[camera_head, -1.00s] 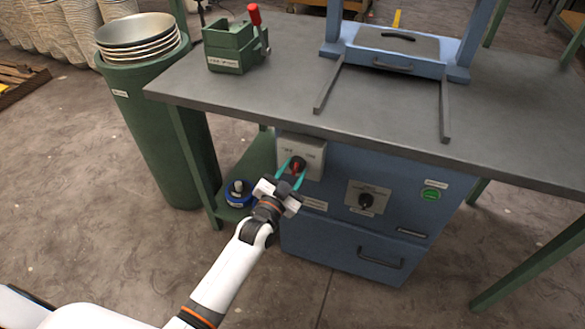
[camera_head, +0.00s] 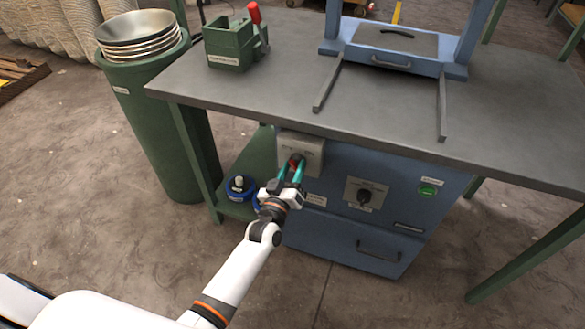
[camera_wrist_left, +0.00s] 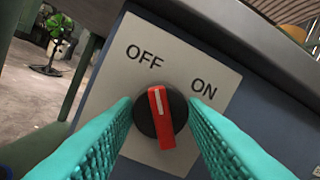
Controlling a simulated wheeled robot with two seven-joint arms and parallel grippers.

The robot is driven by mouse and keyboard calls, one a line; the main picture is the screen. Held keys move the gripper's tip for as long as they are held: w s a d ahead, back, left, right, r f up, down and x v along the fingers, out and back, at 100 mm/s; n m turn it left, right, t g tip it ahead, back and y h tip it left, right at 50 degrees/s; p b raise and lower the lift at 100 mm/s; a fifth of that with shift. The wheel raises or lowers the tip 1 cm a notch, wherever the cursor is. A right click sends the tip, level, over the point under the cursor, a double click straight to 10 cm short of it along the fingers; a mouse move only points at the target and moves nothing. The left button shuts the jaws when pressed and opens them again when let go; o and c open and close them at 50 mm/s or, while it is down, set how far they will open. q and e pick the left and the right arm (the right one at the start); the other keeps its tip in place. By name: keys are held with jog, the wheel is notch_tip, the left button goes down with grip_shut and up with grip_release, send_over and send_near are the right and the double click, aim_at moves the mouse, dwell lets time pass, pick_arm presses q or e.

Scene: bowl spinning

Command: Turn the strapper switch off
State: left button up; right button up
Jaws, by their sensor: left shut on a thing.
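The strapper switch (camera_wrist_left: 160,115) is a round black knob with a red handle on a grey plate (camera_wrist_left: 120,85) marked OFF and ON. In the left wrist view its white line points up and slightly left, toward OFF. In the head view its red handle (camera_head: 295,161) shows on the front of the blue machine (camera_head: 330,235), below the table edge. My left gripper (camera_head: 294,172) is shut on the knob, with one teal finger at each side of it; these fingers also fill the lower wrist view (camera_wrist_left: 160,130). My right gripper is out of view.
A second black knob (camera_head: 364,196) and a green button (camera_head: 427,190) are right of the switch. The grey tabletop (camera_head: 280,90) overhangs above. A blue round object (camera_head: 238,188) lies on the lower green shelf. A green bin with stacked bowls (camera_head: 140,30) stands left.

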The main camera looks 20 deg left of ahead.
pick_arm(q)
jog(key=shift+n, duration=0.7)
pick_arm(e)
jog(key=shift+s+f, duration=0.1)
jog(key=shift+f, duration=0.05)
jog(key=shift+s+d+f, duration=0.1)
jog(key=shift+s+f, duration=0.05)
pick_arm(q)
jog(key=o, duration=1)
jog(key=s+f+p, duration=0.1)
jog(key=s, duration=1.1)
jog(key=shift+a+f, duration=0.15)
jog(key=shift+f, duration=0.15)
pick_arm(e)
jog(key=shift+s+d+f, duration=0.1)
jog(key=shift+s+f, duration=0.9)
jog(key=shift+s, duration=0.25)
